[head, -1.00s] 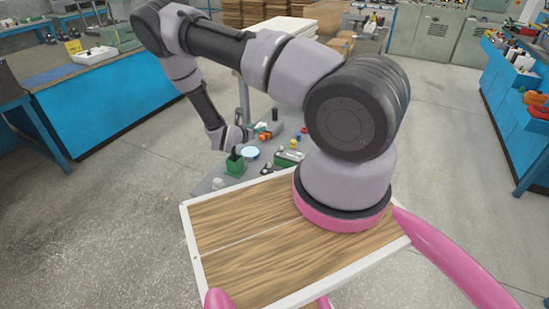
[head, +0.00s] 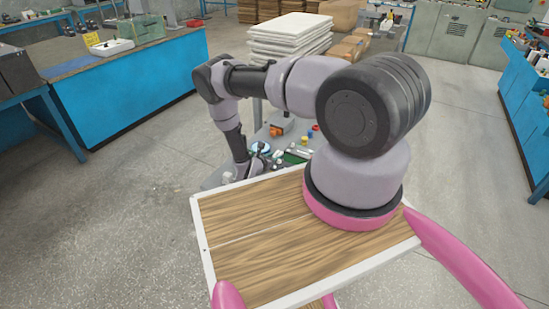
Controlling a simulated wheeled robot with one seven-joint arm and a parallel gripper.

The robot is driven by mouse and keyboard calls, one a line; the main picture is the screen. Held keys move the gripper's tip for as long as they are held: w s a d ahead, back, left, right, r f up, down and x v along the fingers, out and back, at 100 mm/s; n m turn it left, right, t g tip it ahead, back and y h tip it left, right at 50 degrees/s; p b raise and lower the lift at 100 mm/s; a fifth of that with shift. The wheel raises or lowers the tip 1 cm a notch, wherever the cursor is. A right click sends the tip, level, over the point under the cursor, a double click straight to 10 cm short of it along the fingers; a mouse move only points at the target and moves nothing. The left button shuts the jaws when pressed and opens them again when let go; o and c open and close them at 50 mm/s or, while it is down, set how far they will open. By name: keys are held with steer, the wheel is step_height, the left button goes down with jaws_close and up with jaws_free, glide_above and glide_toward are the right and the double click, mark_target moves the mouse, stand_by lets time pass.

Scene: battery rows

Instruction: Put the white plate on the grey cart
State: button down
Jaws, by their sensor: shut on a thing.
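The white plate (head: 262,147) shows small and partly hidden at my gripper (head: 256,157), among small items on a low grey surface. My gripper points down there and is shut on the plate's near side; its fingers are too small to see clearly. The grey cart (head: 213,181) appears to be this low grey surface, just beyond my wooden top. I cannot tell whether the plate touches it. My arm and wooden top hide part of the cart.
A green-topped item (head: 297,156), an orange-and-grey item (head: 279,127) and small coloured pieces crowd the cart. A blue workbench (head: 130,90) stands at left, another blue bench (head: 520,110) at right. White stacked boards (head: 290,35) stand behind. The floor at left is clear.

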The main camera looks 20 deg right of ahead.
steer(key=shift+f, duration=0.15)
steer(key=shift+c, duration=2.3)
jaws_free()
steer(key=v, duration=1.2)
steer(key=shift+r, duration=0.25)
